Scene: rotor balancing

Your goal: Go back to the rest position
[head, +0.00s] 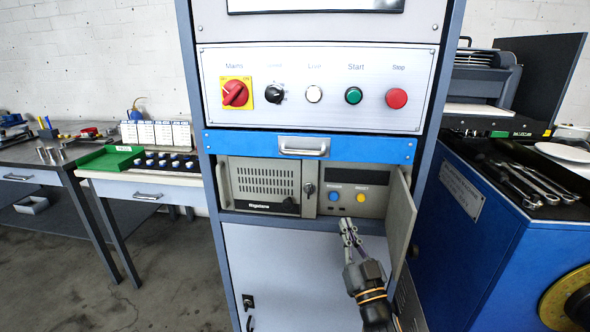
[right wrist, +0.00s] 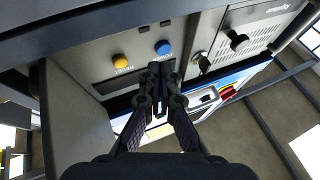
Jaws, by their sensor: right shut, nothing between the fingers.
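My right gripper (head: 347,226) is shut and empty, just in front of and below the computer unit (head: 265,185) in the cabinet. In the right wrist view, my right gripper (right wrist: 155,78) points toward the unit's front, near the blue button (right wrist: 163,47) and yellow button (right wrist: 120,61). These also show in the head view as a blue button (head: 334,196) and a yellow button (head: 361,197). The unit's small door (head: 400,222) stands open to the right of the gripper. My left gripper is not in view.
Above is a blue drawer (head: 240,144) and a panel (head: 320,112) with a red mains switch (head: 235,94), green Start and red Stop buttons. A blue machine bench (head: 465,235) with wrenches (head: 525,183) stands close on the right. Tables (head: 92,187) stand left; the floor (head: 165,285) between is clear.

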